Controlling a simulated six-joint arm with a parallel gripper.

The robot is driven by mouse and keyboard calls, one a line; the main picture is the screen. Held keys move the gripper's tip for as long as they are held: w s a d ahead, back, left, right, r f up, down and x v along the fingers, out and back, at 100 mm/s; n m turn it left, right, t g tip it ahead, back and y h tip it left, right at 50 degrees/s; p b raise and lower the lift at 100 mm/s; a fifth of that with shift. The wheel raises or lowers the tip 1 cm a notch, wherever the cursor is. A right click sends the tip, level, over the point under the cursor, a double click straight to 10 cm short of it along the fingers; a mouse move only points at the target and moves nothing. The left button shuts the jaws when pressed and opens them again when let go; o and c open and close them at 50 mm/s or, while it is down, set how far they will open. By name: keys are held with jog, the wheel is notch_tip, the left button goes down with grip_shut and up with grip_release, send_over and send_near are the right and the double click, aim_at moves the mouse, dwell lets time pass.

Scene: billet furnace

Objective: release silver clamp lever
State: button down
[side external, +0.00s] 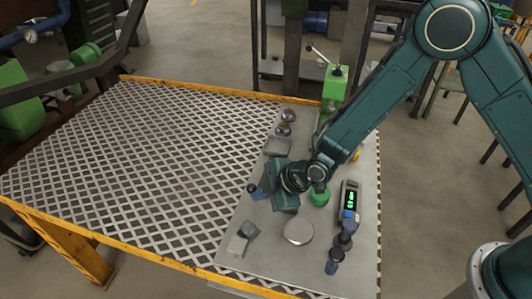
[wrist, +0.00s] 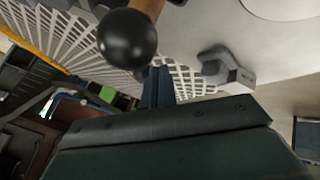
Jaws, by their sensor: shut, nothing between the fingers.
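My gripper (side external: 262,193) is shut and empty, low over the left part of the grey plate. A dark ball knob (side external: 252,188) shows right beside its fingertips. In the wrist view the shut blue fingers (wrist: 157,88) point toward the plate, and a black ball knob (wrist: 127,38) on a brownish rod looms close by. I cannot tell whether they touch the knob. A silver lever (side external: 318,54) with a dark knob sticks out up and left from a green clamp body (side external: 335,86) at the back of the plate. The gripper is well apart from that lever.
The grey plate (side external: 262,262) carries a silver disc (side external: 298,231), a green round part (side external: 320,197), a handheld meter (side external: 349,200) and small grey blocks (side external: 238,245). A grey forked metal part (wrist: 226,70) lies near the fingers. The grating (side external: 140,160) at left is clear.

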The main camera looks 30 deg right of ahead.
aim_at(248, 189)
jog(key=w+a+m+t+h, duration=0.1)
jog(key=m, duration=0.1)
jog(key=shift+w+a+m+h, duration=0.1)
jog(key=shift+w+m+h, duration=0.1)
jog(key=shift+m+h, duration=0.1)
jog(key=w+m+h, duration=0.1)
jog(key=m, duration=0.1)
jog(key=shift+w+a+m+h, duration=0.35)
jog(key=shift+w+m+h, duration=0.05)
jog(key=w+m+h, duration=0.2)
jog(key=m, duration=0.1)
jog(key=shift+w+t, duration=0.15)
jog(key=shift+t, duration=0.15)
jog(key=shift+w+d+m+h, duration=0.1)
jog(key=shift+w+m+h, duration=0.7)
jog(key=shift+m+h, duration=0.45)
jog(key=shift+m, duration=0.25)
jog(key=shift+s+a+f, duration=0.2)
jog(key=shift+s+a, duration=0.3)
jog(key=shift+a, duration=0.25)
jog(key=shift+s+a+f, duration=0.2)
jog(key=shift+s+a, duration=0.35)
jog(key=shift+a, duration=0.3)
jog(key=v, duration=1)
jog(key=shift+d+r, duration=0.2)
jog(key=shift+d, duration=0.1)
